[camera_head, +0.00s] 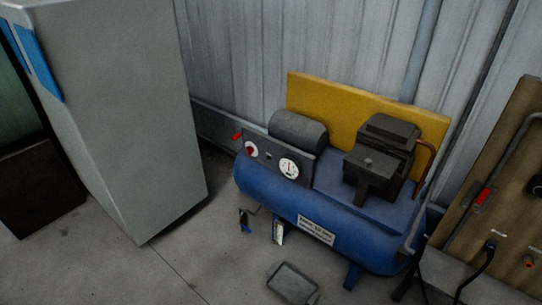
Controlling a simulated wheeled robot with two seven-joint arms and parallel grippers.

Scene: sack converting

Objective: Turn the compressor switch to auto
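The air compressor stands on the floor against the metal wall, with a blue horizontal tank (300,211) and a white label plate (316,230) on its front. A dark grey control panel (272,160) sits on top of the tank at the left. On it a red knob on a round white plate (251,149) looks like the switch; its marks are too small to read, so its setting cannot be told. A round white gauge (289,168) is to its right. A small red part (237,136) sticks out at the panel's left. Neither gripper is in view.
A tall grey cabinet (130,110) stands at the left. A yellow panel (345,105) is behind the compressor. A brown board (500,190) with pipes and cables is at the right. A flat grey pan-like object (293,283) lies in front. Floor at front left is clear.

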